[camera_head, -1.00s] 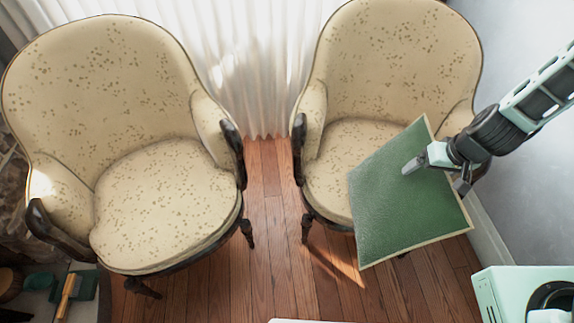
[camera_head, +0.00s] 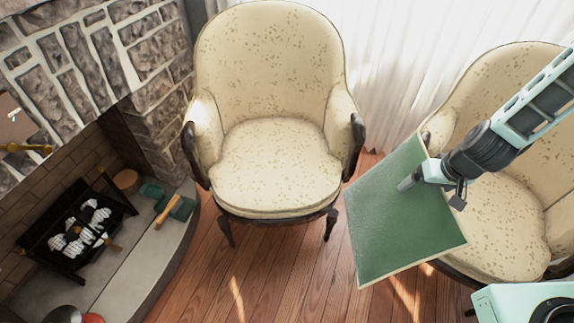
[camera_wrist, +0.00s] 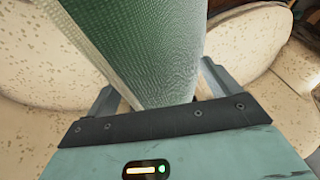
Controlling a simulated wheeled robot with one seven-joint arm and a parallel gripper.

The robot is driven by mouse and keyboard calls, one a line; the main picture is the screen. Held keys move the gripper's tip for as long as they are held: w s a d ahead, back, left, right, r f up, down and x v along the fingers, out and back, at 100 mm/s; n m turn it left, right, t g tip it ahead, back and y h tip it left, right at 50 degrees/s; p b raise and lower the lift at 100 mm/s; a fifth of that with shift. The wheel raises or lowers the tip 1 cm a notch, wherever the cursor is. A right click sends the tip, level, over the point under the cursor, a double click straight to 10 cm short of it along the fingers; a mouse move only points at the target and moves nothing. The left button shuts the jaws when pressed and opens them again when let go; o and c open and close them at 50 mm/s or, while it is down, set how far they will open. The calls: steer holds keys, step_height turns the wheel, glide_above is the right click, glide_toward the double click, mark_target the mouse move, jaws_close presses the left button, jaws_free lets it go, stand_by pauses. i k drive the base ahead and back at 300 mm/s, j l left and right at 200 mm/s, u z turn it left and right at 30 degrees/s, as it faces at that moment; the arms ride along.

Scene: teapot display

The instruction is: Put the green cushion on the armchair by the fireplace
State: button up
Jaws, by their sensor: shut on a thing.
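The green cushion (camera_head: 395,220) is square with a pale edge and hangs tilted in the air in front of the right armchair (camera_head: 490,215). My gripper (camera_head: 418,180) is shut on its upper right part. In the wrist view the cushion (camera_wrist: 145,45) rises between the fingers of my gripper (camera_wrist: 155,95). The armchair by the fireplace (camera_head: 275,165) is cream with brown speckles and dark wooden arms. Its seat is bare, and it stands left of the cushion. The stone fireplace (camera_head: 155,110) is at the left. The cushion hides part of the right armchair.
The hearth (camera_head: 130,270) holds a black grate (camera_head: 75,230) with pale logs, and a green dustpan with a brush (camera_head: 175,205). A white curtain (camera_head: 405,70) hangs behind the chairs. Wooden floor (camera_head: 260,270) lies clear in front of the fireplace armchair.

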mark_target(283, 152)
steer(key=i+u, duration=0.6)
steer(key=i, duration=0.3)
